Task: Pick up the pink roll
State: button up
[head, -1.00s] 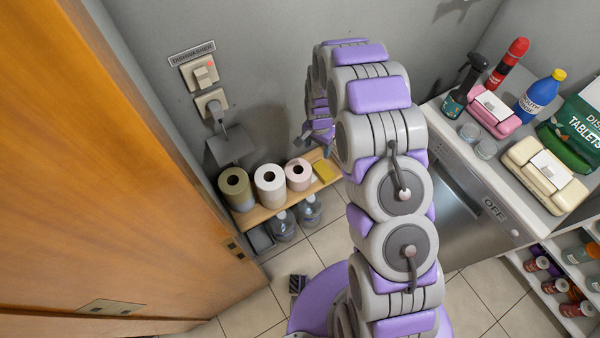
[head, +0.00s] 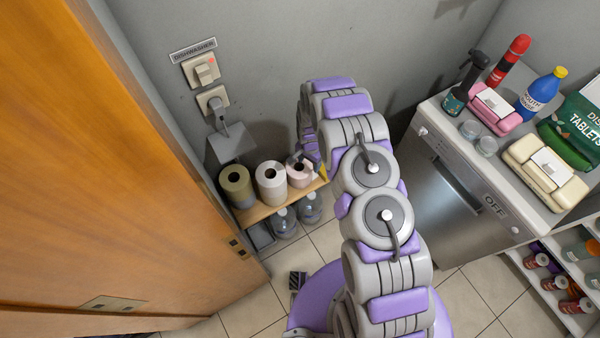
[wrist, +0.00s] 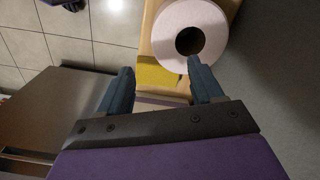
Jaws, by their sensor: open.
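The pink roll (head: 299,178) stands upright at the right end of a row of three rolls on a low wooden shelf (head: 256,213). In the wrist view the roll (wrist: 163,42) appears pale pink with a dark centre hole, at the top right. My gripper (wrist: 162,78) is open and empty. Its right fingertip overlaps the roll's near edge by the hole; its left finger is well left of the roll. I cannot tell whether it touches. In the head view my arm's end hangs over the roll and hides part of it.
A white roll (head: 271,184) and an olive-brown roll (head: 237,187) stand left of it. A yellow item (wrist: 160,74) lies beside the roll, between my fingers in the picture. Bottles (head: 285,222) stand below the shelf. The wall is close behind; a dishwasher (head: 445,195) is right.

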aim_at(306, 171)
jog(key=f, duration=0.1)
jog(key=a+f, duration=0.1)
jog(key=f, duration=0.1)
jog(key=shift+f, duration=0.15)
jog(key=shift+d+f, duration=0.15)
jog(key=shift+f, duration=0.2)
notch_tip(306, 171, down, 4)
jog(key=shift+f+b, duration=0.1)
jog(key=shift+b, duration=0.55)
jog(key=shift+a, duration=0.3)
jog(key=shift+d, duration=0.3)
jog(key=c, duration=0.7)
jog(key=shift+a, duration=0.15)
jog(key=c, duration=0.4)
